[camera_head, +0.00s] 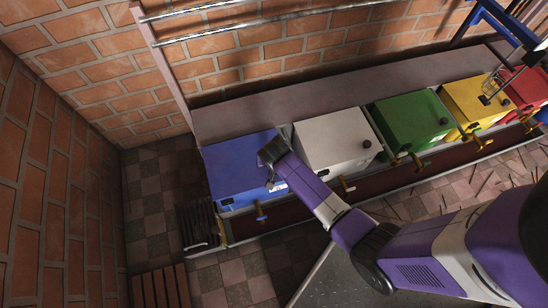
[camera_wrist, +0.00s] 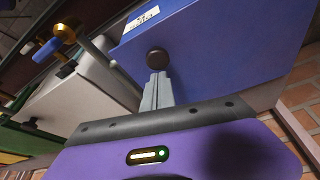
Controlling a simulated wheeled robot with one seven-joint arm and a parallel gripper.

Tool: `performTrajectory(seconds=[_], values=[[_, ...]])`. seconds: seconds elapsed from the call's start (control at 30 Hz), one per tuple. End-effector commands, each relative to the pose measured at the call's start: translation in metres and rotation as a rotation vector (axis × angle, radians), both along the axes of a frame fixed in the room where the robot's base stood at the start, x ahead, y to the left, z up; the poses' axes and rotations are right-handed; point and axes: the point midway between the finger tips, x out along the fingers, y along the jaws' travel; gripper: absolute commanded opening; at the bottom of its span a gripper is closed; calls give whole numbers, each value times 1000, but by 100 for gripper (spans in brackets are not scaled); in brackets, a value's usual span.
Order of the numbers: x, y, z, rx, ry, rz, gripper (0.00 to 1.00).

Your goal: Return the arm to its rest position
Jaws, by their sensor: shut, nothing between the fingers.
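My arm reaches from the lower right of the head view toward the front of the blue box (camera_head: 237,165). My gripper (camera_wrist: 158,76) shows in the wrist view with its two grey fingers together and nothing between them. The blue box fills much of the wrist view (camera_wrist: 225,50). Its dark round knob (camera_wrist: 158,59) appears just beyond the fingertips; I cannot tell whether they touch it. In the head view my wrist covers part of the blue box and the fingers are hard to make out.
A white box (camera_head: 335,138), green box (camera_head: 408,120), yellow box (camera_head: 470,97) and red box (camera_head: 527,88) stand in a row to the right. Small handled valves (camera_head: 348,185) stick out in front. Brick walls (camera_head: 95,60) close the back and left.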

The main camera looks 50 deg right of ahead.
Motion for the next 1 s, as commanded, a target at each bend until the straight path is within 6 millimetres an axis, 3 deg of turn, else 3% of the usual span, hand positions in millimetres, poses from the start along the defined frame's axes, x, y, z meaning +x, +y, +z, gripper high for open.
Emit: performTrajectory(seconds=[0.03,0.4,0.8,0.93,1.0], values=[[-9,10,3,14,21,6,0],[-15,18,60,4,5,3,0],[-16,19,68,0,3,6,0],[-2,18,73,-22,-44,64,0],[18,16,86,-44,-115,113,0]])
